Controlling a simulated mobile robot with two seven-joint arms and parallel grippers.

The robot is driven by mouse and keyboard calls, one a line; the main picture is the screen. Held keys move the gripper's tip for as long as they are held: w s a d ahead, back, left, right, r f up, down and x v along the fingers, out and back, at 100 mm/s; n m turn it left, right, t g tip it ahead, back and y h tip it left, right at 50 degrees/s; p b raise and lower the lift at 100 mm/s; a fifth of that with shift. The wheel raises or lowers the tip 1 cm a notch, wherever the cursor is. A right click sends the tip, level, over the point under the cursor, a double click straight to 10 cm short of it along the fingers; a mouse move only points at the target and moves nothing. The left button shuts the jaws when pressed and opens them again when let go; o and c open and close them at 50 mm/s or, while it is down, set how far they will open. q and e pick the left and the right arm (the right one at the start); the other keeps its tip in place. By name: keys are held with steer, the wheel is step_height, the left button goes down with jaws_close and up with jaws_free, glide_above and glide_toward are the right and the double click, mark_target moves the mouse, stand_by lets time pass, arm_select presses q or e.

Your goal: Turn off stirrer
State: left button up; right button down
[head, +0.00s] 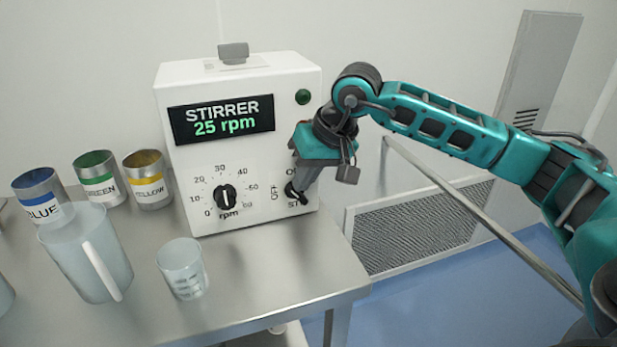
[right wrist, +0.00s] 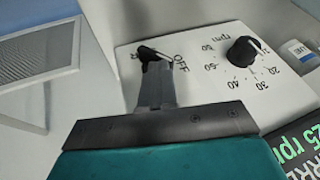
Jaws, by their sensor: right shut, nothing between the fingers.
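The stirrer (head: 245,105) is a white box on the metal table, its display reading "STIRRER 25 rpm". A dark green round lamp or button (head: 303,97) sits at its upper right. A black rpm knob (head: 227,197) is on the lower front. The on/off switch (right wrist: 152,54) is a black lever at the lower right, with "OFF" printed beside it. My right gripper (right wrist: 157,65) is shut and empty, its fingertips right at the switch; whether they touch it I cannot tell. In the head view the gripper (head: 296,192) partly hides the switch. My left gripper is not in view.
A clear pitcher (head: 85,255) and a small clear beaker (head: 182,270) stand in front of the stirrer. Blue (head: 40,190), green (head: 97,180) and yellow (head: 150,182) labelled cans stand at the left. The table edge lies just right of the stirrer. A vent grille (head: 410,232) is beyond.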

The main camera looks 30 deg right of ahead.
steer(key=shift+w+a+h, duration=0.2)
steer(key=shift+a+h, duration=0.1)
steer(key=shift+a, duration=0.5)
steer(key=shift+a+h+b, duration=0.15)
steer(key=shift+h+b, duration=0.15)
steer(key=shift+b, duration=0.05)
steer(key=shift+w+a+f, duration=0.1)
steer(key=shift+w+a+f+b, duration=0.1)
steer(key=shift+a+f+b, duration=0.15)
steer(key=shift+a+b, duration=0.4)
steer(key=shift+d, duration=0.2)
